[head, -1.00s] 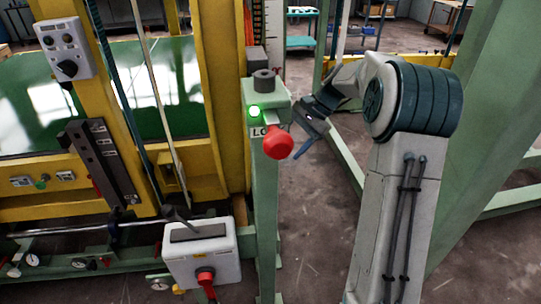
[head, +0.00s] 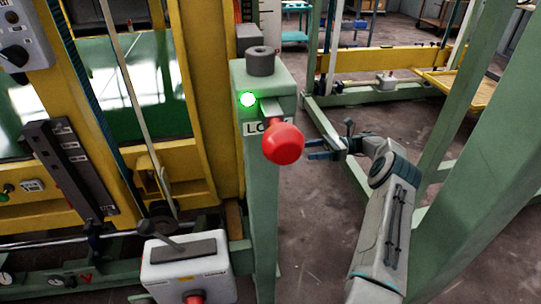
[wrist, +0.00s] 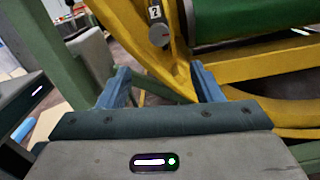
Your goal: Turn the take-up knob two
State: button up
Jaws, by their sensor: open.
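The red ball handle (head: 283,143) and a lit green lamp (head: 248,100) are on the green post (head: 262,200). A grey switch box (head: 189,268) stands low at left. Yellow frame members surround the green panel (head: 130,85). Bare floor (head: 320,230) lies right of the post.

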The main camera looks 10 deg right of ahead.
jog(key=a, duration=1.4)
jog(key=shift+a+r, duration=0.1)
jog(key=c, duration=1)
